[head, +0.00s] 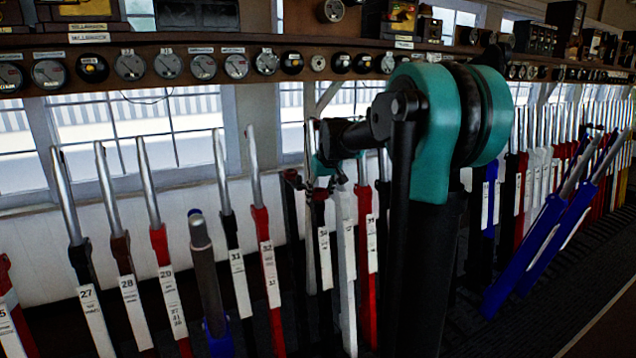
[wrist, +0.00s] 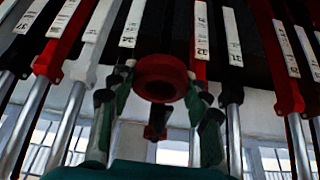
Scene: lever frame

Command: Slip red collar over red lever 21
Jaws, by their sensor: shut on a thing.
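In the wrist view the red collar (wrist: 161,68) is a thick ring with a dark round hole facing the camera. My gripper (wrist: 160,93) has its green-padded fingers on either side of the collar and holds it. The head view shows my gripper (head: 322,172) small, in front of the lever row and partly hidden by my arm; the collar is hard to pick out there. I cannot find a lever labelled 21 in either view. Readable labels include 27, 28, 29, 31 and 32 in the head view. Red lever 32 (head: 266,252) stands left of my gripper.
Close-set levers with steel handles fill the row around my gripper. One dark-topped lever (head: 206,270) leans out left of lever 31 (head: 236,262). Blue levers (head: 535,250) lean out at the right. A shelf (head: 190,40) with round dials runs above. Dark floor lies at lower right.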

